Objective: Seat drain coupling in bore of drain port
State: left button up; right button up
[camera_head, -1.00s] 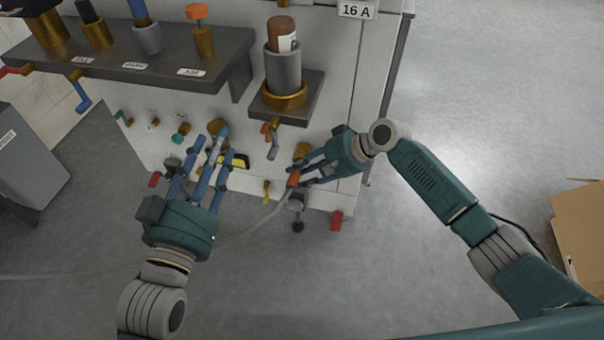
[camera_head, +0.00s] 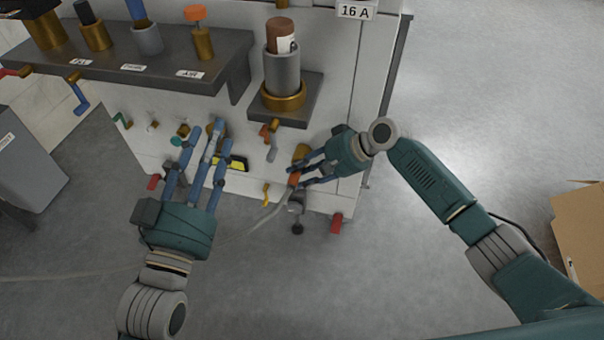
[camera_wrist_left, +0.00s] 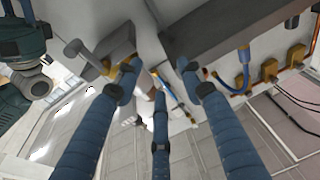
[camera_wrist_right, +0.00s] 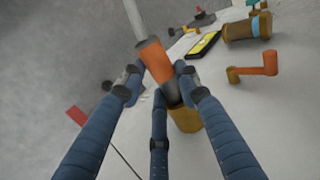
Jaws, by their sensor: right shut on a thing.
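The drain coupling (camera_wrist_right: 155,62) is an orange sleeve with a dark nose and a pale hose on its other end. It also shows in the head view (camera_head: 294,178). My right gripper (camera_head: 301,175) is shut on it; its fingers flank the coupling in the right wrist view (camera_wrist_right: 155,80). The brass drain port (camera_wrist_right: 187,119) lies at the dark nose, which overlaps its rim. I cannot tell whether the nose is inside the bore. The port is partly hidden by my fingers in the head view (camera_head: 301,152). My left gripper (camera_head: 205,130) is open before the panel, fingers spread.
The grey hose (camera_head: 265,217) runs down and left from the coupling. A yellow-black item (camera_head: 237,163), an orange-handled valve (camera_head: 270,140) and a red foot (camera_head: 337,222) are close by. A shelf (camera_head: 150,65) with several fittings overhangs the panel. Open floor lies to the right.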

jog(key=shift+w+d, duration=0.1)
jog(key=shift+w, duration=0.25)
jog(key=o, duration=1.3)
pick_arm(q)
jog(key=r, duration=0.1)
jog(key=t, duration=0.1)
jog(key=r, duration=0.1)
jog(key=shift+s+d+r, duration=0.15)
jog(key=shift+s+r, duration=0.1)
jog(key=shift+r, duration=0.1)
pick_arm(e)
jog(key=shift+w, duration=0.1)
jog(key=shift+d+r, duration=0.1)
jog(key=shift+d+r, duration=0.15)
pick_arm(q)
jog(key=shift+f, duration=0.1)
pick_arm(e)
jog(key=v, duration=1.1)
jog(key=shift+s+d, duration=0.15)
jog(key=shift+s, duration=0.15)
